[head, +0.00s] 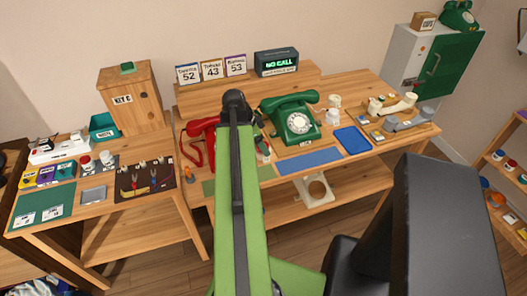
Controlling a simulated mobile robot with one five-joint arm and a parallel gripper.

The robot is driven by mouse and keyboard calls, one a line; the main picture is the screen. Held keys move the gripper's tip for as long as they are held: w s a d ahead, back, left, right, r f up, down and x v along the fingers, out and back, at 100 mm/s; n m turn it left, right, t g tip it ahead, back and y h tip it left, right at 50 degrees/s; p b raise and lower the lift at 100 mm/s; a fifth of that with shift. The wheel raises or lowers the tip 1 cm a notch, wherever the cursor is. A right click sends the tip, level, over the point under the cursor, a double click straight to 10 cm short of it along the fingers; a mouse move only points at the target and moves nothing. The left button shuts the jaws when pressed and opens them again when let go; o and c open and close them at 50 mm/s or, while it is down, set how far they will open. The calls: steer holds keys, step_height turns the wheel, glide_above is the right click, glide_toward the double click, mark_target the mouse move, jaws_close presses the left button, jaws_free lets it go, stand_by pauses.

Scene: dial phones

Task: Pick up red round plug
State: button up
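A small red round piece (85,160), which looks like the red round plug, sits on the left table beside a whitish round piece (105,157). It is too small to make out its shape well. My green arm rises through the middle of the head view and ends in a black rounded joint. My gripper's fingers do not show, so their place relative to the red piece cannot be seen. My arm hides part of the red phone (197,126) on the middle desk.
A green dial phone (298,124), a blue mat (309,161) and a blue tray (352,140) are on the middle desk (350,173). Shelves (484,170) with small coloured items are at right.

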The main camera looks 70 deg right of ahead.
steer(key=shift+r, duration=0.1)
steer(key=c, duration=1.3)
step_height(320, 180, up, 10)
steer(key=p, duration=1)
